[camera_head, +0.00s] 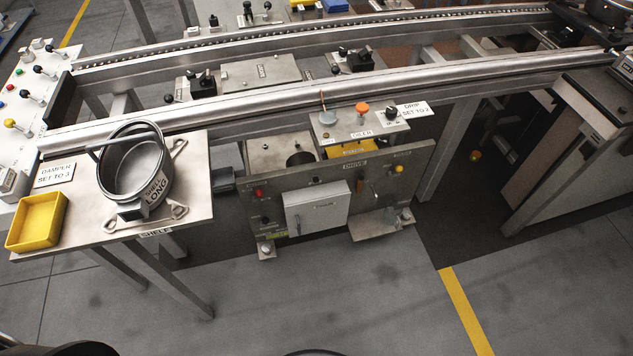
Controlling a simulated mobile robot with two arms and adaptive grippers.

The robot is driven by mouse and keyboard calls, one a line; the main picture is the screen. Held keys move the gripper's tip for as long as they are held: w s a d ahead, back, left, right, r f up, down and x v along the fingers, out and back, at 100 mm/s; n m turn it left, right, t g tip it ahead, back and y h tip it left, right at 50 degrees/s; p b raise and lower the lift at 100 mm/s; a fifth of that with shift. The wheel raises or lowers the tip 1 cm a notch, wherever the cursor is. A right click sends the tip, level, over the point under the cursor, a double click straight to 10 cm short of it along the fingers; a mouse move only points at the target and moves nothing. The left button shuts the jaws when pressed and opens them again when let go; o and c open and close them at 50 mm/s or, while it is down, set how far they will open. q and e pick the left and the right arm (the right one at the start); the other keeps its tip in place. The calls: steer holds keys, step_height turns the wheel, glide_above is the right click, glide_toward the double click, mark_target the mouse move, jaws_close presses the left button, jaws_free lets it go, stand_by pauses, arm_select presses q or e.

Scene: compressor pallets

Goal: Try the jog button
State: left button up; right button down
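A grey drive panel (375,167) stands under the conveyor at centre, tilted in the picture. It carries a red knob or button (258,193), a small black control (265,221), a yellow button (398,169) and a small lever (374,192). A light box cover (318,208) sits on its front. Most labels are too small to read, so I cannot tell which control is the jog button. Neither of my grippers shows in the head view.
A shelf (85,222) at left holds a yellow tray (37,221) and a ring-shaped clamp (138,168). An oiler block (365,127) with an orange knob (362,108) sits above the panel. The conveyor rail (300,88) crosses behind. The floor in front is clear.

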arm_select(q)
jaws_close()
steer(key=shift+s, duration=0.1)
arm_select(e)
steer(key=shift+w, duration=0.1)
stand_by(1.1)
